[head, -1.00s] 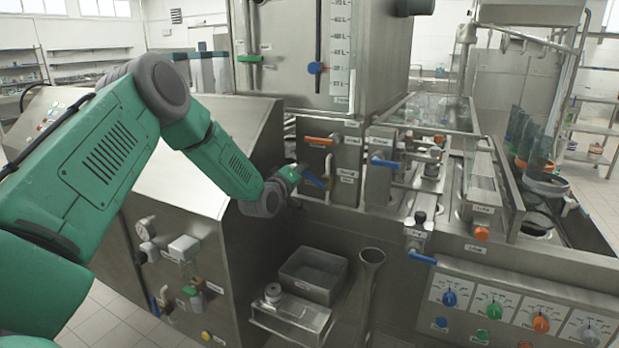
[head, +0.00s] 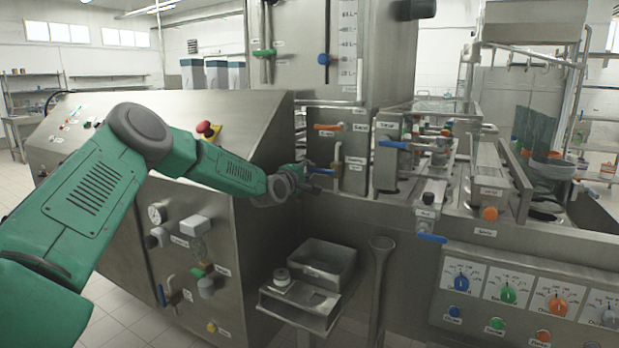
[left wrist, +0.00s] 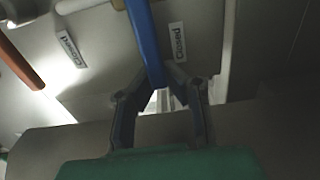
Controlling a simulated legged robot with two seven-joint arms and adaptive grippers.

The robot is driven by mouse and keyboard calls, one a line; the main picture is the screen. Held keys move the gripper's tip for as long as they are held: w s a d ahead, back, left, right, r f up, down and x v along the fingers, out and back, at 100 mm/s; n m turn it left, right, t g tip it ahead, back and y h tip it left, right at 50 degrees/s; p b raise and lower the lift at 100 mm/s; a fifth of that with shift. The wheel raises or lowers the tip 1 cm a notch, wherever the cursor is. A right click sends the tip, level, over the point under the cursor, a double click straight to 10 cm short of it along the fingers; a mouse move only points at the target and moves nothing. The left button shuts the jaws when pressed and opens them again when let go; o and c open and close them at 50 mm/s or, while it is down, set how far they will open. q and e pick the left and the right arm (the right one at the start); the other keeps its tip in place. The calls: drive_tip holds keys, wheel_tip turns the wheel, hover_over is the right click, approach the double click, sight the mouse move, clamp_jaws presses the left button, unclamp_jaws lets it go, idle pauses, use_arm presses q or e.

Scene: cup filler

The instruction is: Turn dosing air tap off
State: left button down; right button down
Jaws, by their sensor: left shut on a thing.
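A tap with a blue lever handle (left wrist: 145,35) shows large in the left wrist view, running down from the top edge to between my fingers. My left gripper (left wrist: 163,88) is shut on this blue handle. In the head view my left gripper (head: 322,176) is at the machine's front wall, below an orange lever (head: 326,127); the handle it grips is mostly hidden there by the gripper. A label reading "Closed" (left wrist: 178,42) is on the plate right of the handle. I cannot read which tap is named dosing air. My right gripper is not in view.
Another blue lever (head: 394,144) sticks out to the right of the orange one. A lower blue lever (head: 432,238) is further right. A metal tray (head: 324,264) and a tall funnel-like pipe (head: 380,275) stand below. An orange lever (left wrist: 22,68) is left in the wrist view.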

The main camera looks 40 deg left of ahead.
use_arm(q)
drive_tip(key=shift+s+f, duration=0.15)
drive_tip(key=shift+f, duration=0.45)
drive_tip(key=c, duration=1.5)
unclamp_jaws()
drive_tip(key=shift+s+a, duration=0.1)
drive_tip(key=shift+c, duration=0.2)
drive_tip(key=shift+r, duration=0.25)
drive_tip(key=v, duration=1.1)
drive_tip(key=shift+s, duration=0.4)
drive_tip(key=shift+a+f, duration=0.1)
drive_tip(key=shift+f, duration=0.05)
